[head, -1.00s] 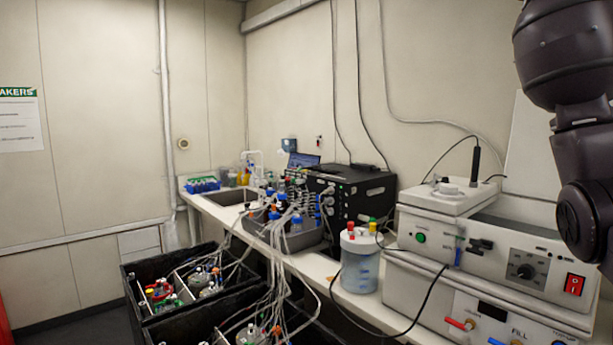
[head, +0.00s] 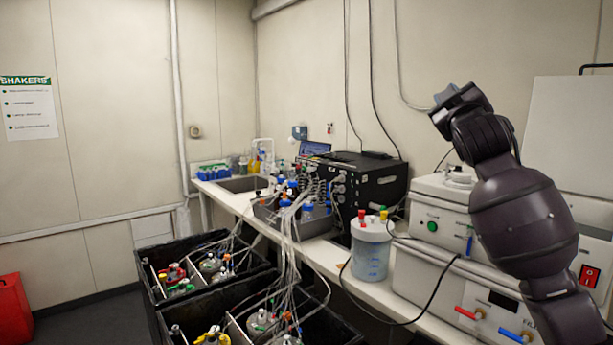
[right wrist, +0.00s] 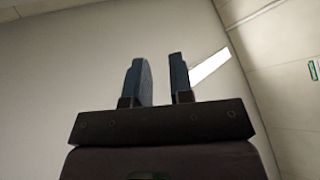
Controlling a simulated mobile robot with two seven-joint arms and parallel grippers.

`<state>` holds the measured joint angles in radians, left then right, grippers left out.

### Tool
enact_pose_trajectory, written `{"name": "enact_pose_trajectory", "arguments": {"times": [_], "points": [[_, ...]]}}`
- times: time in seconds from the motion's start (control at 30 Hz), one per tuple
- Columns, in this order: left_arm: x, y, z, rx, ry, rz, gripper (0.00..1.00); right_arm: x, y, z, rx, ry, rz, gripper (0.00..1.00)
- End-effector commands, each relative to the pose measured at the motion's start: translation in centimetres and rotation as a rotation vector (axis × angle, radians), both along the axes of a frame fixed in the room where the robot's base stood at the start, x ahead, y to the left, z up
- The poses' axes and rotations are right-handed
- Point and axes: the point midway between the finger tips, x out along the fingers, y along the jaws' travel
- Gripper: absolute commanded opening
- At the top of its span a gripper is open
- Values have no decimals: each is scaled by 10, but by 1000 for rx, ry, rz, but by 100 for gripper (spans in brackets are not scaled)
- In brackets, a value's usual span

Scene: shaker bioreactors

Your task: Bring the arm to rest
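My right arm rises from the lower right of the head view, in front of the white bench instruments. Its gripper (head: 445,105) is raised at the arm's upper end, against the wall. In the right wrist view my right gripper (right wrist: 162,82) has its two fingers apart with an empty gap between them. Behind the fingers are only wall and ceiling. My left gripper does not show in either view.
Black shaker boxes (head: 160,293) with several tubed vessels stand at the lower left. The bench (head: 328,256) bears a blue-tinted jar (head: 370,252), a black box instrument (head: 378,190) and white instruments (head: 430,203). A red container (head: 12,310) is at far left.

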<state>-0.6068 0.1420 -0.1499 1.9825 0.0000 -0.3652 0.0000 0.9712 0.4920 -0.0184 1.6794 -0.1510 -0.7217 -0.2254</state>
Motion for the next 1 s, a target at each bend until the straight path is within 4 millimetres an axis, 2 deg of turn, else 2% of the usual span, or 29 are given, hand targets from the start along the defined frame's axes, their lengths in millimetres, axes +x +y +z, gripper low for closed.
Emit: {"name": "enact_pose_trajectory", "arguments": {"times": [0.03,0.1,0.27,0.4,0.47,0.6,0.77,1.0], "points": [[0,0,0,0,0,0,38,2,5,-31,20,18,38,21],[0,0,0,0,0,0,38,2,11,-68,51,38,87,21],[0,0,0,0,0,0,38,-6,22,-151,128,93,182,21],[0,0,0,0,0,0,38,-22,28,-222,202,150,245,21],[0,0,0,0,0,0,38,-31,30,-251,233,175,266,21],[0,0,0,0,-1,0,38,-57,33,-319,309,241,300,21],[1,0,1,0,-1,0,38,-93,33,-390,389,320,313,21],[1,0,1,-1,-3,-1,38,-160,30,-489,496,458,284,21]]}}
